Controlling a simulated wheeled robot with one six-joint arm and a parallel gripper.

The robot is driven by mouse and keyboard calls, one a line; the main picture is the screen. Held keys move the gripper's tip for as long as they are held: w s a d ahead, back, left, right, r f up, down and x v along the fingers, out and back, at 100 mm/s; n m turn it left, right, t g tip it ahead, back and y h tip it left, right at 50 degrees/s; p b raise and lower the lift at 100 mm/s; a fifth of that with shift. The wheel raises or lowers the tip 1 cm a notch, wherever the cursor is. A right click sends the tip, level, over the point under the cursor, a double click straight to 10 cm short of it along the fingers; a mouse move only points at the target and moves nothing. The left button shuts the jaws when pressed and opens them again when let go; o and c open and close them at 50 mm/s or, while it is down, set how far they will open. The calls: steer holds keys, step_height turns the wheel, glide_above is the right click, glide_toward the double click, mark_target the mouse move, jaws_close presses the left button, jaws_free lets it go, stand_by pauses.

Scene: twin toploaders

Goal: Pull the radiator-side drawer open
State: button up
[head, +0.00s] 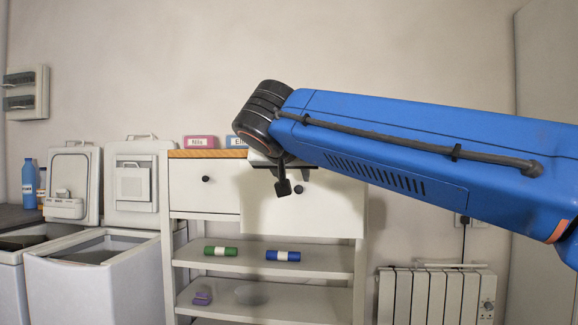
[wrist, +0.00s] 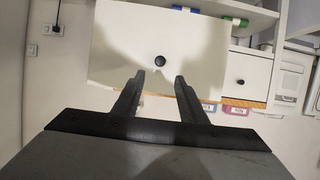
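The radiator-side drawer (head: 325,205) is the right one of two white drawers in the shelf unit. Its front looks larger and lower than the left drawer front (head: 190,190) and stands out ahead of it, so it appears pulled out. In the wrist view this drawer front (wrist: 115,50) fills the middle, upside down, with its round dark knob (wrist: 160,61). My gripper (wrist: 160,77) is open, its two fingers apart and pointing at the front. The knob shows between and just beyond the fingertips, not gripped.
The radiator (head: 430,295) stands at the right by the wall. Two toploaders (head: 95,280) stand left of the unit. The shelves below hold a green roll (head: 221,251), a blue roll (head: 283,256) and a bowl (head: 251,295). Labelled boxes (head: 200,142) sit on top.

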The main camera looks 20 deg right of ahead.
steer(key=shift+v, duration=2.95)
steer(key=s+f+n+g+y, duration=0.2)
steer(key=s+f, duration=0.4)
steer(key=f, duration=0.9)
steer(key=s+f+n+g+y, duration=0.2)
steer(key=s+f, duration=0.4)
steer(key=f, duration=1)
steer(key=s+d+f+n+g+y, duration=0.1)
steer(key=s+f, duration=0.5)
steer(key=f, duration=0.9)
steer(key=shift+f+n+g+y, duration=0.4)
steer(key=shift+n+g+y, duration=0.4)
steer(key=shift+y, duration=0.4)
steer(key=shift+d, duration=0.1)
